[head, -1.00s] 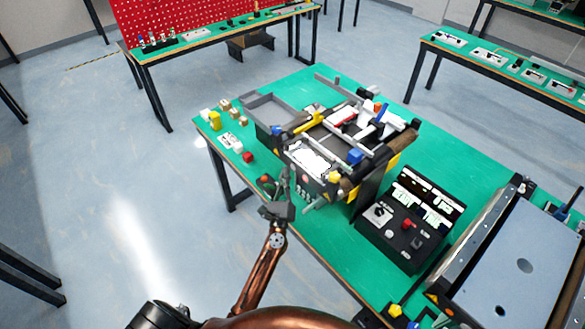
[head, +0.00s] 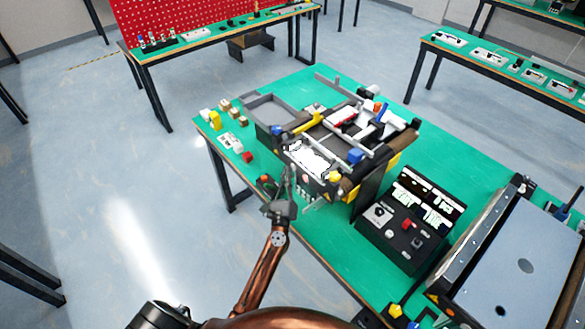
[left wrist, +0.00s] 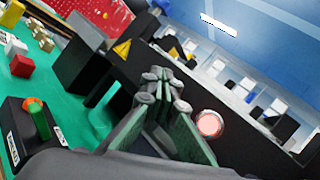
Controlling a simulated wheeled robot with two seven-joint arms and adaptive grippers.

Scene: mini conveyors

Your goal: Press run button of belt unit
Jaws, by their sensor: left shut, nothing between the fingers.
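The belt unit (head: 330,150) stands on the green table, a dark-sided machine with light rails and blue and yellow parts on top. In the left wrist view its dark front (left wrist: 225,98) carries a round, pinkish-red button (left wrist: 209,123) with a pale rim. My left gripper (head: 289,172) is at the unit's near left side. Its fingers (left wrist: 164,82) are shut and empty, and in the wrist view the button shows just right of them. I cannot tell whether the fingertips touch the unit's front. My right gripper is not in view.
A small dark box with an orange-and-green knob (left wrist: 37,118) stands left of the gripper. Small blocks (head: 247,157) and a grey tray (head: 270,109) lie at the table's left end. A black control box (head: 405,235) and a large grey machine (head: 520,265) stand to the right.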

